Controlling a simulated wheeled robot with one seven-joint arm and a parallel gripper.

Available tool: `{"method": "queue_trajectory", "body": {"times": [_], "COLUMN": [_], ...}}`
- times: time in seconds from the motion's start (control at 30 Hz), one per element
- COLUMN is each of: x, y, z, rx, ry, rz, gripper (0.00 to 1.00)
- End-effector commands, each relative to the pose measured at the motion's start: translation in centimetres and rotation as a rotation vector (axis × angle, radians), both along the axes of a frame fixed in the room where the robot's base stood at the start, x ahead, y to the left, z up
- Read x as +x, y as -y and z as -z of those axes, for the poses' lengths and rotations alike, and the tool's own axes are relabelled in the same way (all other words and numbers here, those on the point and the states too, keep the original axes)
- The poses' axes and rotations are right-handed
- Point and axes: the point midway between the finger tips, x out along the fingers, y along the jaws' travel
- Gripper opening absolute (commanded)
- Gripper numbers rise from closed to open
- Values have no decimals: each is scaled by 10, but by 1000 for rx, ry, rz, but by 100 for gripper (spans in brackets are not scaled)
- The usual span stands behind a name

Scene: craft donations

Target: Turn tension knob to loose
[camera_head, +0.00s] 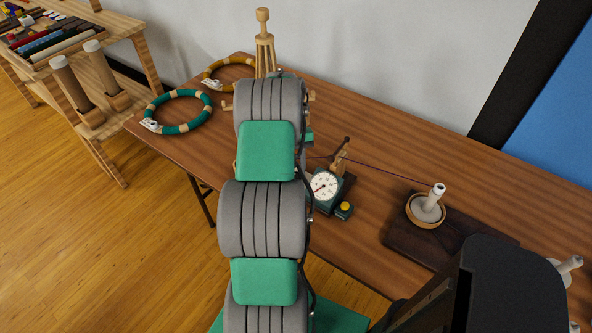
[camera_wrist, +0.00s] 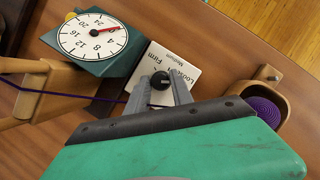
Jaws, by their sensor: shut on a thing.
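The tension knob (camera_wrist: 160,79) is small, round and black. It sits on a white label plate (camera_wrist: 178,60) printed with Loose, Medium and Firm, seen sideways in the wrist view. My gripper (camera_wrist: 160,86) is at the knob, with one grey finger on each side, shut on it. I cannot tell which word the knob points to. In the head view my arm hides the knob and the gripper. A dark green dial counter (camera_wrist: 92,38) with a red needle stands beside the plate; it also shows in the head view (camera_head: 325,187).
Purple yarn (camera_wrist: 75,96) runs past a wooden part (camera_wrist: 48,90) close to my left finger. A wooden cup (camera_wrist: 278,82) holds purple yarn at right. In the head view, a spindle (camera_head: 430,205) stands on a dark board, and two hoops (camera_head: 180,128) lie at the table's left.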

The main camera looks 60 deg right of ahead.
Motion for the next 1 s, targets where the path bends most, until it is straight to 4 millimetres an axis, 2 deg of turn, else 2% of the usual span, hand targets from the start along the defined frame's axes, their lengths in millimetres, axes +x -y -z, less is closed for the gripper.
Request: {"method": "queue_trajectory", "body": {"times": [0.13,0.17,0.4,0.7,0.77,1.0], "x": [0,0,0,2,4,14], "y": [0,0,0,3,5,20], "z": [0,0,0,-6,-14,-63], "rx": [-2,-2,-1,-2,-4,-2], "ry": [0,0,0,0,0,-1], "rz": [1,1,0,-2,-2,-1], "gripper": [0,30,48,48,48,48]}}
